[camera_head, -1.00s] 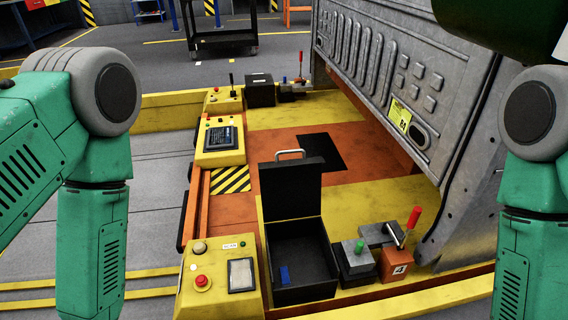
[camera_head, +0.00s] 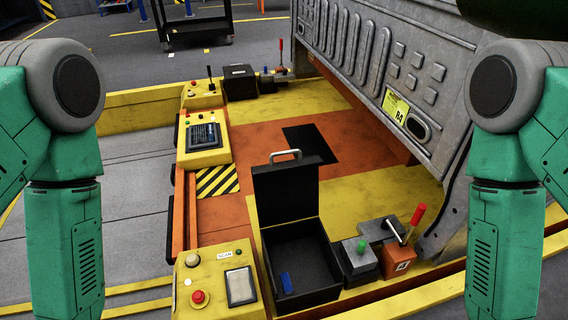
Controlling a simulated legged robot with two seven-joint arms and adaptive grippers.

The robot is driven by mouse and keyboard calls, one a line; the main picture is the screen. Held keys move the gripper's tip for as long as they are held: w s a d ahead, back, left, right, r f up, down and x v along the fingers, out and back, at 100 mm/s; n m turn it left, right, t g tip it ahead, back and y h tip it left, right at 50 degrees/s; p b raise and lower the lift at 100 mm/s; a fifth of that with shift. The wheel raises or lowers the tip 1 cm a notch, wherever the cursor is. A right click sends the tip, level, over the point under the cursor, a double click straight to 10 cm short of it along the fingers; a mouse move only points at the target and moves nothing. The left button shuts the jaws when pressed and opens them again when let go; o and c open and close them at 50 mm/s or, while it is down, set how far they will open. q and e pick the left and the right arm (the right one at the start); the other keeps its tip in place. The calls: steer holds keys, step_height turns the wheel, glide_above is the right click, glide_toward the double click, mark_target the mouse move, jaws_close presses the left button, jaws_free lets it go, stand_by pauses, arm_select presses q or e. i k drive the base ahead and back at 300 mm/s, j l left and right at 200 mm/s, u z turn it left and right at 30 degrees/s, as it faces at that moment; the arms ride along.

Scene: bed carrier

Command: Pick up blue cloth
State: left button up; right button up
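A small blue piece (camera_head: 287,283), which looks like the blue cloth, lies inside the open black box (camera_head: 322,262) near its left front corner. The box's lid stands upright at the back, with a metal handle on top. My left and right arms come down at the two sides of the view. Both grippers are below the picture's lower edge, so their state is hidden.
A yellow control panel (camera_head: 216,281) with a red button stands left of the box. A grey block with a green knob (camera_head: 361,246) and a red-handled lever (camera_head: 416,216) stand to its right. A large grey metal panel (camera_head: 380,70) rises behind on the right.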

mark_target(285, 279)
steer(key=k+l, duration=0.2)
steer(key=k, duration=0.25)
steer(key=k+l, duration=0.2)
steer(key=k, duration=0.25)
steer(key=k+l, duration=0.2)
steer(key=k, duration=0.3)
